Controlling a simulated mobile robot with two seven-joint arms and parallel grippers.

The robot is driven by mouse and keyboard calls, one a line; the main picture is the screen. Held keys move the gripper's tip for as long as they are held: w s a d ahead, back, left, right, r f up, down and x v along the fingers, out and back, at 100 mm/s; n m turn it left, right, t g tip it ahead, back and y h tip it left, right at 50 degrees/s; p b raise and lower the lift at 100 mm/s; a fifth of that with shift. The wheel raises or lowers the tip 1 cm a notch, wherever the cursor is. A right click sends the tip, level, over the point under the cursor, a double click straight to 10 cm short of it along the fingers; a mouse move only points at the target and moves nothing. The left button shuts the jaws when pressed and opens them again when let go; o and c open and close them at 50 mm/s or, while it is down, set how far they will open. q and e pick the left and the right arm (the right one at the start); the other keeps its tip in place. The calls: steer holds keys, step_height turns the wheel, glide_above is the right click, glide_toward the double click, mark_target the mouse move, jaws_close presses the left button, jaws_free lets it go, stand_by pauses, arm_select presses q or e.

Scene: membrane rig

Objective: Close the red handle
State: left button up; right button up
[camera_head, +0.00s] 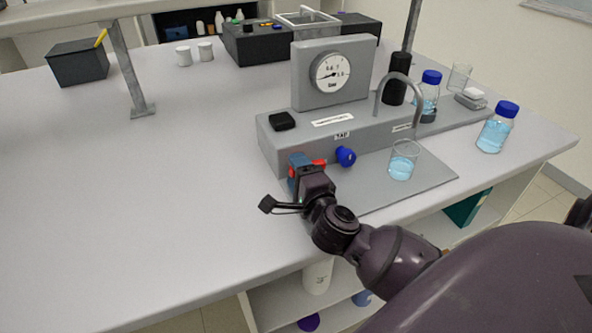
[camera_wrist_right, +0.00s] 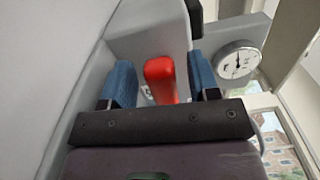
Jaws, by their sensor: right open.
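The red handle (camera_head: 318,163) sticks out of the front of the grey membrane rig (camera_head: 268,146), left of a blue knob (camera_head: 346,156). My right gripper (camera_head: 300,163) is at the rig's front left, and it partly hides the handle in the head view. In the right wrist view the red handle (camera_wrist_right: 161,80) stands between the two blue fingers of my right gripper (camera_wrist_right: 160,88). The fingers are open, with a gap visible on the left side; the right finger is close to the handle, and contact cannot be told. My left gripper is not in view.
A round pressure gauge (camera_head: 332,71) stands on the rig. A beaker of blue liquid (camera_head: 403,160) sits on the rig's base plate, and blue-capped bottles (camera_head: 495,128) stand to the right. The bench (camera_head: 150,190) left of the rig is clear.

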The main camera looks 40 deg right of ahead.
steer(key=shift+w+d, duration=0.1)
steer(key=shift+w, duration=0.2)
steer(key=shift+c, duration=0.3)
